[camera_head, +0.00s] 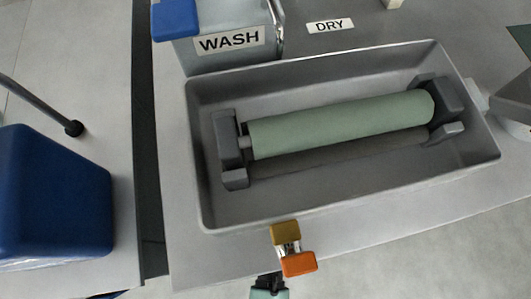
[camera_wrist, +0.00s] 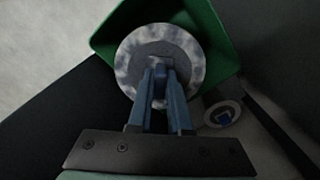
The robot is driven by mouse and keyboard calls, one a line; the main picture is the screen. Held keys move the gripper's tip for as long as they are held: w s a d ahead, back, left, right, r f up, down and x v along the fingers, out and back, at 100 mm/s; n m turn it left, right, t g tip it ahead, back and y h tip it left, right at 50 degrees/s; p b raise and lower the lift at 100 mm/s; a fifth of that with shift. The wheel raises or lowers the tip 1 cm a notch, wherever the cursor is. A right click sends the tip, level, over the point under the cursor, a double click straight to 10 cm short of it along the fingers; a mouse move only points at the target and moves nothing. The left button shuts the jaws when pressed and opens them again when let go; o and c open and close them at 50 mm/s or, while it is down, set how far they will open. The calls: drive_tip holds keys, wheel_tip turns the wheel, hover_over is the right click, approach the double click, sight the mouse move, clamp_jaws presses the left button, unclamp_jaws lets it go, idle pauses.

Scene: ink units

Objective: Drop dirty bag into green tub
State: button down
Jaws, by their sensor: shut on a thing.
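In the wrist view, my gripper (camera_wrist: 160,88) has its two blue-grey fingers closed on a small dark blue part at the centre of a round, mottled grey-white thing, which I take to be the dirty bag (camera_wrist: 190,55). The green tub (camera_wrist: 212,22) shows behind the bag. The bag overlaps the tub's opening in this view and hides much of its inside. I cannot tell how far the bag is above the tub. The green tub does not show clearly in the head view.
In the wrist view, a pale round thing with a blue centre (camera_wrist: 211,117) is right of my fingers. In the head view, a grey tray (camera_head: 340,215) holds a green roller (camera_head: 340,125). A WASH container (camera_head: 215,55) stands behind it. A blue bin (camera_head: 50,195) is at left.

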drive_tip(key=c, duration=0.8)
unclamp_jaws()
drive_tip(key=shift+o, duration=0.2)
drive_tip(key=shift+r, duration=0.15)
